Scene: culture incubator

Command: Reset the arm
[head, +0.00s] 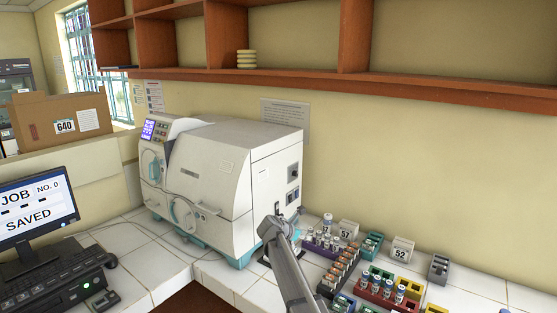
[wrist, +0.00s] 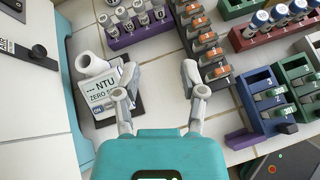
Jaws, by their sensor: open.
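My gripper (wrist: 160,90) is open and empty in the wrist view, its two pale fingers spread apart over the white tiled counter. Its left finger is close to a small instrument with an "NTU ZERO" display (wrist: 102,93) and overlaps it in the picture; I cannot tell whether they touch. A rack with orange-capped vials (wrist: 205,45) lies beyond the right finger. In the head view my grey arm reaches up from the bottom to the right of the white incubator (head: 225,170). The gripper's fingers are hidden there behind the arm.
A purple vial rack (wrist: 135,30), a red rack (head: 388,292), green, blue and yellow racks, and number cards crowd the right counter. A monitor reading "JOB NO. 0 SAVED" (head: 35,205) stands at left. Free tiles (head: 125,240) lie before the incubator's left side. Shelves hang above.

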